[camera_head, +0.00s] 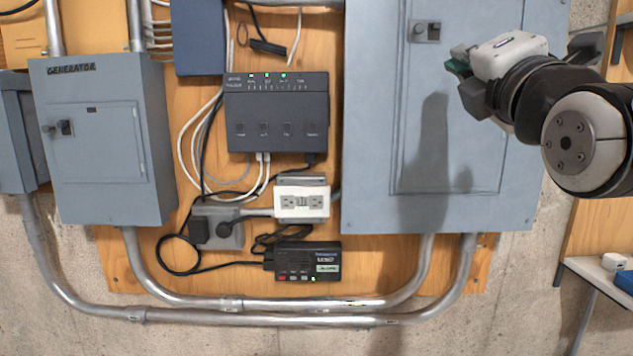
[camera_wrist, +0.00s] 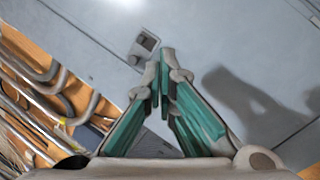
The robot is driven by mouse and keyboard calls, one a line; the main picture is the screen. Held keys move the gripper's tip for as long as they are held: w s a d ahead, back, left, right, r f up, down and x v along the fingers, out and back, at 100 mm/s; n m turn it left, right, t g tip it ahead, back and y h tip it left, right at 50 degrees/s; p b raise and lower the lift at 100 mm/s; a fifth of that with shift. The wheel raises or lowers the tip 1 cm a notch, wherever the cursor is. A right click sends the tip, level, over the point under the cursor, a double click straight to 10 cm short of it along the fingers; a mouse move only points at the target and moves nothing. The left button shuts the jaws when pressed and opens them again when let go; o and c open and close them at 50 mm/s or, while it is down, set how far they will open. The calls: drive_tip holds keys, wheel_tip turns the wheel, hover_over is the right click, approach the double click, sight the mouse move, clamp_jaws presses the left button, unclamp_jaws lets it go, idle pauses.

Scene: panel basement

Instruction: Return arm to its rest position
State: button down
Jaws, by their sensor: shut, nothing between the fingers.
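My arm reaches in from the right in the head view, in front of the large grey electrical panel (camera_head: 385,130). My gripper (camera_head: 455,62) is at the panel's upper right, near the panel latch (camera_head: 425,31); a gap to the panel cannot be measured. In the wrist view, the green-padded fingers of my gripper (camera_wrist: 164,75) come together at their tips with nothing held. The latch (camera_wrist: 143,48) shows just beyond the tips, and the arm's shadow falls on the panel door.
A grey generator box (camera_head: 103,140) hangs at left. A black router (camera_head: 277,112), a white outlet (camera_head: 302,200) and a small black device (camera_head: 305,265) are mounted between the boxes, with loose cables. Metal conduits (camera_head: 270,318) run below. A shelf (camera_head: 600,272) stands at lower right.

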drive_tip(key=s+f+m+g, duration=0.35)
drive_tip(key=f+m, duration=0.25)
drive_tip(key=f, duration=0.3)
drive_tip(key=s+f+m+g, duration=0.2)
drive_tip(key=f+m+g, duration=0.35)
drive_tip(key=f, duration=0.45)
drive_tip(key=s+f+m+g, duration=0.8)
drive_tip(key=s+f+m, duration=0.4)
drive_tip(key=s+f, duration=0.2)
drive_tip(key=s, duration=0.2)
drive_tip(key=shift+s+a+g+p, duration=0.15)
drive_tip(key=shift+s+g+p, duration=0.15)
drive_tip(key=shift+s+p, duration=0.1)
drive_tip(key=shift+f+m, duration=0.1)
drive_tip(key=shift+m, duration=0.15)
